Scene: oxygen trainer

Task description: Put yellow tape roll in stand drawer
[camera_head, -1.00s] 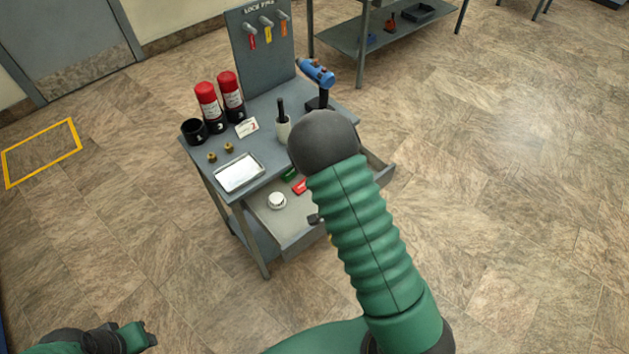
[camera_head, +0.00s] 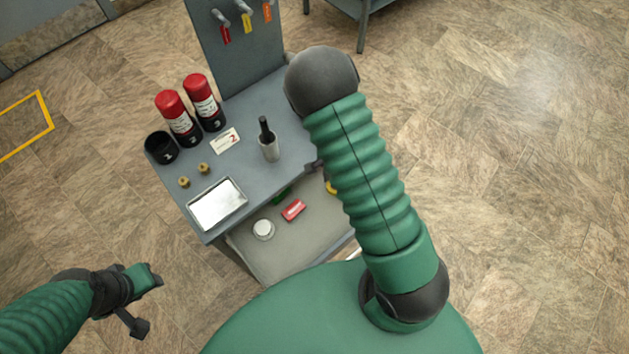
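The stand drawer (camera_head: 292,239) is pulled out below the stand's top. A curved yellow piece (camera_head: 332,187), which looks like part of the yellow tape roll, shows at the left edge of my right arm, over the drawer area. The arm hides the rest, and I cannot tell if it is held or lying in the drawer. My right gripper is almost wholly hidden behind its arm; a small dark part (camera_head: 315,167) beside the yellow piece may belong to it. My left gripper (camera_head: 149,302) is open and empty above the floor at lower left, apart from the stand.
The drawer holds a white roll (camera_head: 263,229), a red item (camera_head: 293,210) and a partly hidden green item (camera_head: 283,195). Floor is clear at right.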

